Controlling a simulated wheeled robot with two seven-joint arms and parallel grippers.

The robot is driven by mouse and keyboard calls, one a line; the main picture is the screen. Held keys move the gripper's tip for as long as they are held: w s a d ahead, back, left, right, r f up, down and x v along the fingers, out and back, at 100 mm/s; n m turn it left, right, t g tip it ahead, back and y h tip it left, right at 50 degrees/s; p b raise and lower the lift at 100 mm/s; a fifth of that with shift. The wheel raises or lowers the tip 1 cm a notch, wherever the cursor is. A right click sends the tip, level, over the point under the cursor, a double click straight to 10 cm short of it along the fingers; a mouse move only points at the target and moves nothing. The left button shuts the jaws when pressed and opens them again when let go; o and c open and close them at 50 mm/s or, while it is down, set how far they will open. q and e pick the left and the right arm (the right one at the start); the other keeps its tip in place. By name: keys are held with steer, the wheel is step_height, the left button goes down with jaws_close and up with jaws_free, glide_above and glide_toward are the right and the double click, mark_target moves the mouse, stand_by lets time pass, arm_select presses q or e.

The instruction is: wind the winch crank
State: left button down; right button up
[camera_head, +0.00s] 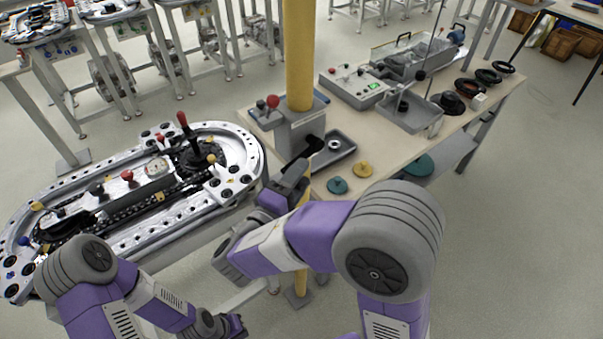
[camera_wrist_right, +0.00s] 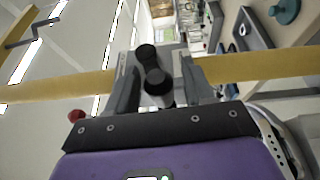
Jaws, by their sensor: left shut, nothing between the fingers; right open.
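The winch is a grey housing (camera_head: 297,128) at the yellow post, on the near left corner of the workbench. Its crank has a black grip (camera_head: 315,143) on the right side. In the right wrist view black cylindrical crank parts (camera_wrist_right: 157,82) show between the fingers; contact cannot be told. My right gripper (camera_head: 297,172) is open just below and in front of the crank. It also shows in the right wrist view (camera_wrist_right: 160,62). My left gripper (camera_head: 238,325) is shut and empty, low at the bottom edge, away from the winch.
A yellow post (camera_head: 299,60) rises right by the winch. A red-knobbed lever (camera_head: 272,101) stands on its left. A grey tray (camera_head: 332,150) and teal and yellow knobbed discs (camera_head: 363,169) lie to the right. An oval ring track (camera_head: 225,150) stands at left.

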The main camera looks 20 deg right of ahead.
steer(key=shift+w+d, duration=0.4)
steer(key=shift+d, duration=0.05)
jaws_close()
steer(key=shift+a+r, duration=0.1)
